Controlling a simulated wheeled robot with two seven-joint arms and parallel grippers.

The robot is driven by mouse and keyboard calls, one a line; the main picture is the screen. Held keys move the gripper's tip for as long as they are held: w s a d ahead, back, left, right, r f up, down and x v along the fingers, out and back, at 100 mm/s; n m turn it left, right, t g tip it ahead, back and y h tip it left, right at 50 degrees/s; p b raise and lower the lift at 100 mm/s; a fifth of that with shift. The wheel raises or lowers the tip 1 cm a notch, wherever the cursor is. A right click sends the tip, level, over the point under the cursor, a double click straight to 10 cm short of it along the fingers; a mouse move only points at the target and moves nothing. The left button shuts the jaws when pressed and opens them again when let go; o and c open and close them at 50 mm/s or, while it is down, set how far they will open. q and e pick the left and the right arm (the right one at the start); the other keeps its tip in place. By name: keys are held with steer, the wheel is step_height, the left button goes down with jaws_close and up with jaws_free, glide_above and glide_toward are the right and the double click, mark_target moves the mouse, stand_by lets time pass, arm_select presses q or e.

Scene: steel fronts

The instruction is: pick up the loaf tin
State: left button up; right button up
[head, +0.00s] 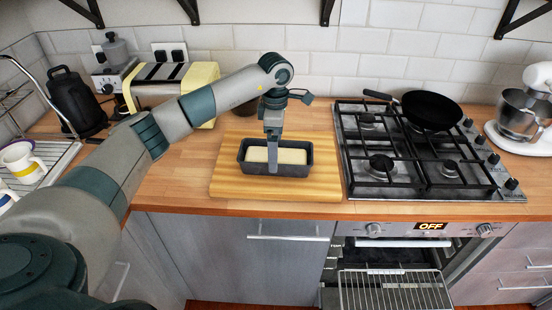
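The loaf tin (300,170) is a dark grey rectangular tin with a pale, cream-coloured filling. It sits on a wooden board (232,185) on the worktop. My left gripper (272,162) points down at the tin from above. My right gripper is not in view.
A gas hob (415,160) with a black frying pan (431,110) is right of the board. Below it the oven is open, with a wire rack (395,292) sticking out. A toaster (150,82), black kettle (74,100) and dish rack (55,160) stand left; a mixer (520,118) stands right.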

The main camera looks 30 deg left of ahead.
arm_select(q)
steer(key=shift+s+d+f+p, duration=0.1)
steer(key=shift+f+p, duration=0.2)
steer(key=shift+p, duration=0.1)
step_height(320, 180, down, 3)
steer(key=shift+d+r+p, duration=0.1)
steer(key=shift+p, duration=0.6)
steer(key=shift+f, duration=0.35)
steer(key=shift+c, duration=0.3)
steer(key=c, duration=1.6)
steer(key=shift+r, duration=0.25)
